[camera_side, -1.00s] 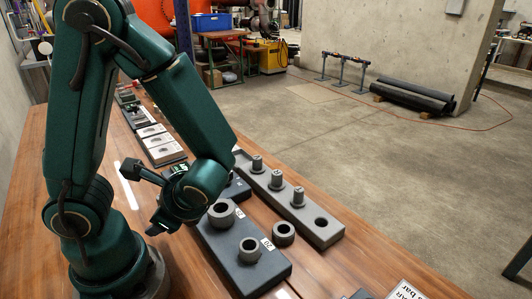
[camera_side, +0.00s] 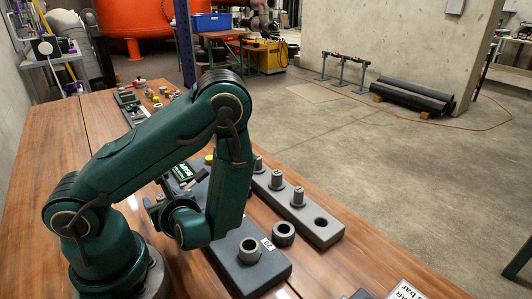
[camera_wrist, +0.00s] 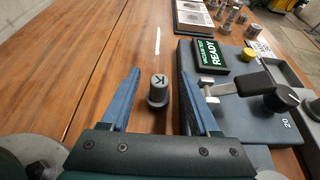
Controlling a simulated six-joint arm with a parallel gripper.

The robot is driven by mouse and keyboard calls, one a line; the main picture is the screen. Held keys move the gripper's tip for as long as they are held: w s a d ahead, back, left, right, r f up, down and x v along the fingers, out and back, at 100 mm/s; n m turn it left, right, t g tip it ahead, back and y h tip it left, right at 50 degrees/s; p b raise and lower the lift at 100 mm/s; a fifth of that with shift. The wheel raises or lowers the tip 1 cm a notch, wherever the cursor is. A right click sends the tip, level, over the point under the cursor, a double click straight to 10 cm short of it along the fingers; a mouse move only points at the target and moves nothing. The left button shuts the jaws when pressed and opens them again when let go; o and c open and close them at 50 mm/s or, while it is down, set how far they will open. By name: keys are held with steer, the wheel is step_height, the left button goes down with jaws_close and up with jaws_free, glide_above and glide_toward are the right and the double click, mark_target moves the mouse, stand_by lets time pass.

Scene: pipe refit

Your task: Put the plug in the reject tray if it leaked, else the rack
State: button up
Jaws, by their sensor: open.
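A grey plug (camera_wrist: 158,92) marked K stands upright on the wooden table in the wrist view. My gripper (camera_wrist: 159,72) is open, with one blue finger on each side of the plug. The plug looks apart from both fingers. In the side view my arm hides the plug. The long grey rack (camera_side: 322,232) holds several upright plugs and has an empty hole at its near end. A test station (camera_wrist: 232,105) has a lit screen (camera_wrist: 210,55) reading VACUUM TEST READY. I cannot make out a reject tray.
The station carries a yellow button (camera_wrist: 249,54) and a black-knobbed lever clamp (camera_wrist: 262,86) close right of my gripper. The table left of the plug is clear.

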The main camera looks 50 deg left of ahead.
steer(key=shift+a+f, duration=0.15)
steer(key=shift+a, duration=0.25)
jaws_close()
steer(key=shift+r, duration=0.2)
